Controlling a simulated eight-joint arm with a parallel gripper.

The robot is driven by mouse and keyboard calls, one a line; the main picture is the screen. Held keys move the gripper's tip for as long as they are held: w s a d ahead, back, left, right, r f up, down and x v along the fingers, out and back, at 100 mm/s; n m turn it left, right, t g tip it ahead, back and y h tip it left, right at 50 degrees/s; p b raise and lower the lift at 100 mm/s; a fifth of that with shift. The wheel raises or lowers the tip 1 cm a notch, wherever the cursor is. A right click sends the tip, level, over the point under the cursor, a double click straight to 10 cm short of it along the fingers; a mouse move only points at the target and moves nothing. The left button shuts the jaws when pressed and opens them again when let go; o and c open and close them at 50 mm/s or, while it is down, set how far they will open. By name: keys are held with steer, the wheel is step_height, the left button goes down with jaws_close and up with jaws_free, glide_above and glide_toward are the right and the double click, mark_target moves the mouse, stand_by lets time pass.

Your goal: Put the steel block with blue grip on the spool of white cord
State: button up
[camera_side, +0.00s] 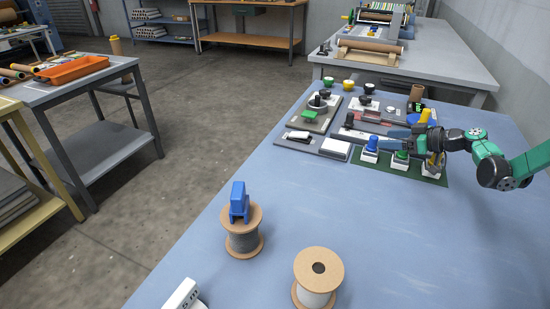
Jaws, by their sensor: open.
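The steel block with blue grip (370,151) stands upright on a green mat at the right of the blue table, in a row with a green-gripped and a yellow-gripped block. My gripper (393,140) reaches in from the right, open, with its fingers close to the blue grip. I cannot tell whether they touch it or are around it. The spool of white cord (316,298) stands upright at the front of the table, its brown top flange bare. Its lower part is cut off by the picture edge.
A spool of grey cord (243,240) with a blue object (239,203) on top stands left of the white spool. The green-gripped block (401,160) and yellow-gripped block (433,165) stand close to my gripper. Trays of small items lie behind. The table's middle is clear.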

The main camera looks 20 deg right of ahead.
mark_target(377, 138)
steer(key=shift+x, duration=1.95)
steer(key=shift+c, duration=0.2)
jaws_close()
